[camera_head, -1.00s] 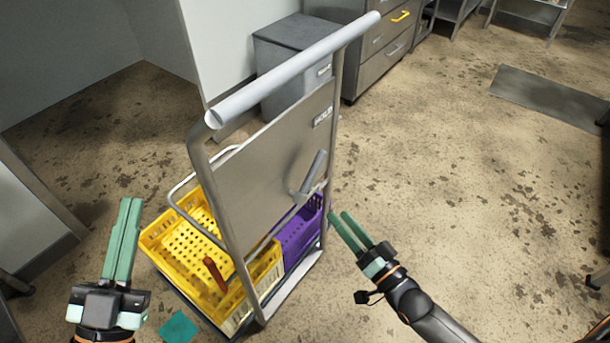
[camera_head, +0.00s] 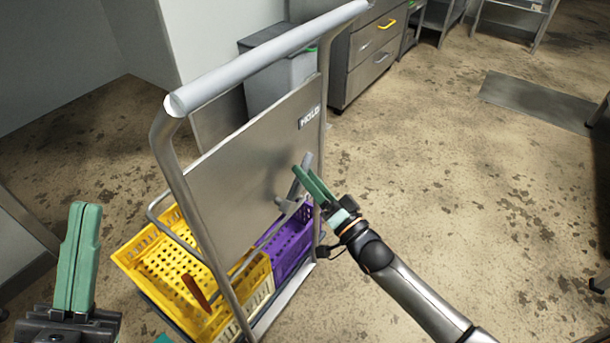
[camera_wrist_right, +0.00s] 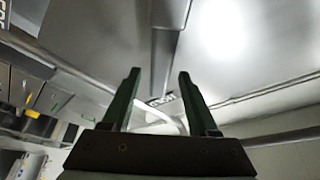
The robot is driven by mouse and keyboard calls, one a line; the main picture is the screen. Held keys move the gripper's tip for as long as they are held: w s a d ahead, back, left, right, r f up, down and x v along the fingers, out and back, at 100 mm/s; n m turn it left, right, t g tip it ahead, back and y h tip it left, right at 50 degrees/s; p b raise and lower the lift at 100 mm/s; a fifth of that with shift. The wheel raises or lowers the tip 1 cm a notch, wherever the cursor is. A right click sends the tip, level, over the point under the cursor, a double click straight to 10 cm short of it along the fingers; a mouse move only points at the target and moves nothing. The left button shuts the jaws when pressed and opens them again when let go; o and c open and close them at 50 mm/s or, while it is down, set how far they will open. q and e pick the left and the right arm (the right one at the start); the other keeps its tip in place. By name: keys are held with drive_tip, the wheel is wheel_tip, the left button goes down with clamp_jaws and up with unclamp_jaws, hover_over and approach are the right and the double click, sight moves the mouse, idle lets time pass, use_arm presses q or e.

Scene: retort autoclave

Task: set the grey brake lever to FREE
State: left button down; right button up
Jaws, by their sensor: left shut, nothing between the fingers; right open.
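The grey brake lever (camera_head: 304,168) is on the metal panel (camera_head: 235,155) of a cart and tilts up toward the HOLD label (camera_head: 310,117). My right gripper (camera_head: 306,180) is open at the lever, its green fingers overlapping it in the head view. In the right wrist view a grey bar that looks like the lever (camera_wrist_right: 163,60) shows between the open fingers (camera_wrist_right: 160,76). I cannot tell whether they touch it. A FREE label is not readable. My left gripper (camera_head: 80,212) is shut and empty at the lower left, away from the cart.
A grey bin (camera_head: 265,85) and a drawer cabinet (camera_head: 368,60) stand behind.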

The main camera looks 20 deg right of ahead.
drive_tip(key=shift+w+a+r, duration=0.15)
drive_tip(key=shift+w+a, duration=0.05)
drive_tip(key=shift+w, duration=0.4)
clamp_jaws()
idle(1.1)
